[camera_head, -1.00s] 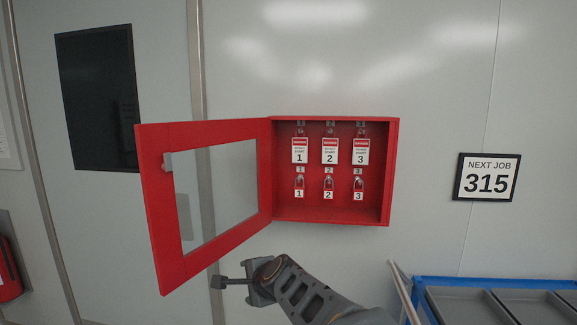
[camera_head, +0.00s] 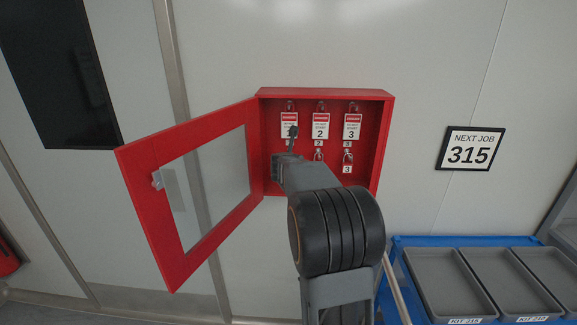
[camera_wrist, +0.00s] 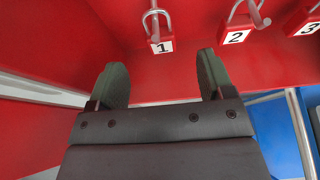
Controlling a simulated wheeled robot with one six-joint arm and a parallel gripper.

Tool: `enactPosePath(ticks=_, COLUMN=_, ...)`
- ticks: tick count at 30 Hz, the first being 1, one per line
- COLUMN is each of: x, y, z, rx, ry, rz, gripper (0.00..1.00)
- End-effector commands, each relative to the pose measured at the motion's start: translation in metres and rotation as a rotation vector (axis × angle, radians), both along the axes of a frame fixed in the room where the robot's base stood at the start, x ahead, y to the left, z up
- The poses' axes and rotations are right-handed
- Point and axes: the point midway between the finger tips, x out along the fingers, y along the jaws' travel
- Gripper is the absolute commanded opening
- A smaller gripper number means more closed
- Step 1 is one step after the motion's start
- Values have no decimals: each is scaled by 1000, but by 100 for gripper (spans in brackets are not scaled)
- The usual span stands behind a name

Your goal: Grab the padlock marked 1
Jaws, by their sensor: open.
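The padlock marked 1 (camera_wrist: 162,42) is red with a white number label and a metal shackle. It hangs inside the red cabinet (camera_head: 384,140), near the top centre of the wrist view. My gripper (camera_wrist: 162,78) is open and empty, its two fingers apart below the padlock in the wrist view. The padlock lies between the lines of the fingers, beyond their tips and apart from them. In the head view my gripper (camera_head: 291,143) reaches into the cabinet and hides the padlock marked 1.
Padlocks marked 2 (camera_wrist: 238,32) and 3 (camera_wrist: 307,24) hang to the right. White numbered tags, such as tag 3 (camera_head: 352,127), hang above. The cabinet's framed door (camera_head: 152,215) stands open at left. A blue cart (camera_head: 410,242) with grey trays is at lower right.

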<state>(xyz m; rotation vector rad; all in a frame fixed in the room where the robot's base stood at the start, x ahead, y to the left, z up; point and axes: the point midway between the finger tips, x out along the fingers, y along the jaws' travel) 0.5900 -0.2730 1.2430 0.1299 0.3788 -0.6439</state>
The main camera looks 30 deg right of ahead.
Motion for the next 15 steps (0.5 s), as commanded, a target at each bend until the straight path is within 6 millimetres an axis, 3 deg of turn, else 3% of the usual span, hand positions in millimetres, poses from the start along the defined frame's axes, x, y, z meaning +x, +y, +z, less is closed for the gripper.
enactPosePath(ticks=15, x=37, y=-24, z=-18, rx=-1, ry=2, rz=6, gripper=74)
